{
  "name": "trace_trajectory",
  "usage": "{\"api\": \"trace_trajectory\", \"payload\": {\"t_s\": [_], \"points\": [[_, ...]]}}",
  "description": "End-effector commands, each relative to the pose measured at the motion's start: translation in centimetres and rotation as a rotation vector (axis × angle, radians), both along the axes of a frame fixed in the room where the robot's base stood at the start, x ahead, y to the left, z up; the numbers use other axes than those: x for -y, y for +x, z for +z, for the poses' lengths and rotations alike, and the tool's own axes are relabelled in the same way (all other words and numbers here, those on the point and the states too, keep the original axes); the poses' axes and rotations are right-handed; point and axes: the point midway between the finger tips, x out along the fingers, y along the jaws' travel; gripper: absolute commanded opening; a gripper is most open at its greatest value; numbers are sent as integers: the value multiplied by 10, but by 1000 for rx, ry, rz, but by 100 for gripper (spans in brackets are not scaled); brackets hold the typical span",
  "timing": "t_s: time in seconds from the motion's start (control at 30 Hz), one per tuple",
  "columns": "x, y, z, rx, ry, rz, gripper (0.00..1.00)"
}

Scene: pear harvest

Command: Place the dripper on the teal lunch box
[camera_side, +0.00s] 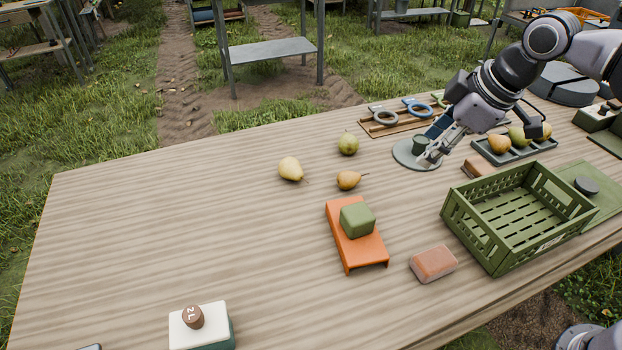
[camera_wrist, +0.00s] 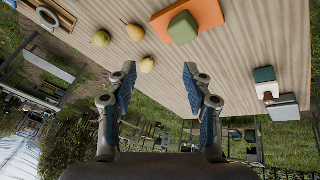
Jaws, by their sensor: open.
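A small brown round dripper (camera_side: 193,317) marked "2L" sits on the white lid of the teal lunch box (camera_side: 231,338) at the bottom left of the side view. The box is cut off by the lower edge there. In the wrist view, the dripper (camera_wrist: 268,96) and the teal lunch box (camera_wrist: 264,74) show at the right. My gripper (camera_side: 431,156) is open, far from them, above a flat grey-green disc at the table's far right. Its two blue-padded fingers (camera_wrist: 156,75) are apart with nothing between them.
An orange stand (camera_side: 364,248) with a green block (camera_side: 357,220) is mid-table, near loose pears (camera_side: 349,180). A green crate (camera_side: 515,218) and a reddish block (camera_side: 433,264) lie at right. A dark tray (camera_side: 515,152) holds pears. The left of the table is clear.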

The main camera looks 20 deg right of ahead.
Motion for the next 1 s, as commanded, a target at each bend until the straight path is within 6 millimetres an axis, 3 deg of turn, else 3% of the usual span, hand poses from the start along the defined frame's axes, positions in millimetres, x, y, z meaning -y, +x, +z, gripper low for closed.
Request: {"api": "trace_trajectory", "payload": {"t_s": [0.03, 0.2, 0.4, 0.57, 1.0], "points": [[21, -13, -9, 12, 35, -103, 51], [71, -49, -39, 62, 159, -422, 51], [103, -78, -69, 109, 267, -671, 51], [111, -85, -78, 123, 301, -742, 51], [111, -85, -78, 123, 303, -745, 51]]}}
